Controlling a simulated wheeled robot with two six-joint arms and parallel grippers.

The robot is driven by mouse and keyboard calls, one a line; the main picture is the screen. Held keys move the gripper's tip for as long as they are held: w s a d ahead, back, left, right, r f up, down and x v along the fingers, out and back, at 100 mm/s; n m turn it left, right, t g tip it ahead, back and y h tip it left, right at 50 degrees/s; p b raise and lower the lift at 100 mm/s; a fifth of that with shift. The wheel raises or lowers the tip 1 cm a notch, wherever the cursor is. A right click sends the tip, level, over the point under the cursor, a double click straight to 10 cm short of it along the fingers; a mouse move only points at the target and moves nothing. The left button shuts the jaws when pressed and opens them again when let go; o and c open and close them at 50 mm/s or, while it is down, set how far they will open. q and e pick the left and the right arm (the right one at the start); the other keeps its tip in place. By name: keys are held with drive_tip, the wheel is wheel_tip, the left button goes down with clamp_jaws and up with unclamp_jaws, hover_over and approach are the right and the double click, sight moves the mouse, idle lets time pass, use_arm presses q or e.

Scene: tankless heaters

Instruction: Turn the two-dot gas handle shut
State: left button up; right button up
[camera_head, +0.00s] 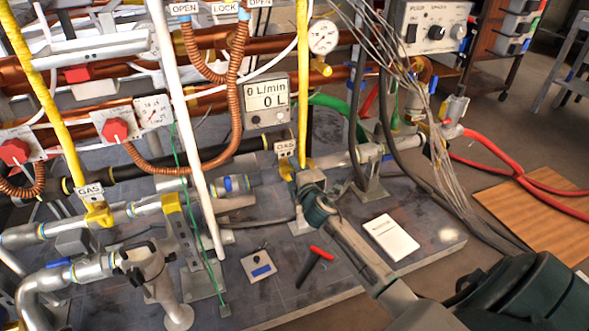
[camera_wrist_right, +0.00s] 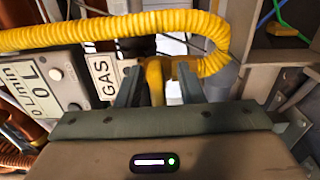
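Two yellow gas handles show in the head view: one at the left (camera_head: 98,213) under a GAS tag (camera_head: 89,192), one at the centre (camera_head: 286,170) under another GAS tag (camera_head: 285,145). I cannot make out dots on either tag. My right gripper (camera_head: 303,182) is at the centre handle. In the right wrist view my right gripper (camera_wrist_right: 158,70) is open, its two fingers on either side of the yellow handle (camera_wrist_right: 155,82), with gaps showing. The GAS tag (camera_wrist_right: 103,76) is left of the fingers. My left gripper is not in view.
A yellow hose (camera_wrist_right: 110,32) crosses above the fingers. A flow meter (camera_head: 267,102) and a pressure gauge (camera_head: 323,36) stand close by. Loose grey wires (camera_head: 430,120) hang to the right. A white booklet (camera_head: 391,238) and a red-handled tool (camera_head: 316,262) lie on the base plate.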

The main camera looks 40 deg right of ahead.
drive_tip(key=shift+r, duration=0.1)
drive_tip(key=v, duration=1)
drive_tip(key=shift+s+p, duration=0.35)
drive_tip(key=shift+a, duration=0.15)
